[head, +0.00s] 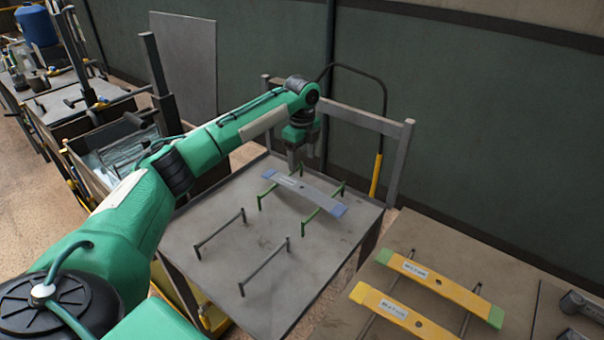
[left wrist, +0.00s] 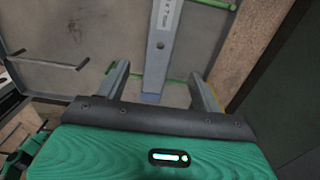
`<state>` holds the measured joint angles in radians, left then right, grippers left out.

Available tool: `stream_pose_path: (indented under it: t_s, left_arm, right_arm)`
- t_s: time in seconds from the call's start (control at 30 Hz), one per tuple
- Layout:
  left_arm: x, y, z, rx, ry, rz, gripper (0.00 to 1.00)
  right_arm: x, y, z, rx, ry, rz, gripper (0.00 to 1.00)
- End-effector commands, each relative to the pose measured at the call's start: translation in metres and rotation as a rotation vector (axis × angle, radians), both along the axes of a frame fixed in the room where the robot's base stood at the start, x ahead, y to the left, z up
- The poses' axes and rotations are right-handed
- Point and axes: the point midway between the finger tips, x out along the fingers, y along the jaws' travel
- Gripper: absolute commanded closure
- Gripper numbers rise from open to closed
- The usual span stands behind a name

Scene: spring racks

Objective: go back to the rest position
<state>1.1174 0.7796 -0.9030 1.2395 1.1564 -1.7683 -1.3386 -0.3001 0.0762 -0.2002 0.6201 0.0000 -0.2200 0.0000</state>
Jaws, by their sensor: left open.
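My left gripper (head: 301,156) is open and hangs above the back of the grey table (head: 212,265). A grey-blue spring bar (head: 310,192) with blue ends rests across green rack rods on that table. In the left wrist view the spring bar (left wrist: 163,42) runs away between the two spread fingers (left wrist: 163,88). Its near blue end lies between the fingertips in the picture, and I see no finger touching it. The exact gap in height is hard to tell. My right gripper is not in view.
Grey rack rods (head: 265,267) stand bare on the table's front half. A metal frame (head: 392,165) stands behind the grey table. A cluttered bench (head: 75,95) is at the left.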

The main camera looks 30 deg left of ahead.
Motion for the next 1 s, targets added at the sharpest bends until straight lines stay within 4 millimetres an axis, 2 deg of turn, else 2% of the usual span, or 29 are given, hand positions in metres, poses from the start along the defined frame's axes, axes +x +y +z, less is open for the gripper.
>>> stream_pose_path:
  t_s: [0.1,0.23,0.77,0.87,1.0]
  left_arm:
    - [0.0,0.0,0.014,0.0,-0.001,-0.001,0.33]
    - [0.0,0.0,0.021,0.0,-0.001,-0.001,0.33]
    - [0.0,0.0,0.022,0.0,0.0,-0.001,0.33]
    - [0.0,0.0,0.031,0.0,0.0,-0.001,0.33]
    - [0.0,0.0,0.057,0.0,0.0,-0.001,0.33]
  right_arm:
    - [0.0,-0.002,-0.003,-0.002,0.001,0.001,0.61]
    - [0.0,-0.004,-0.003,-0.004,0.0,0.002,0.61]
    - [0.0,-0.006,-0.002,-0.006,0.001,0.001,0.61]
    - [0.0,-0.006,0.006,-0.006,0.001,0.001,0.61]
    - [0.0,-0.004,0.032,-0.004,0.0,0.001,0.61]
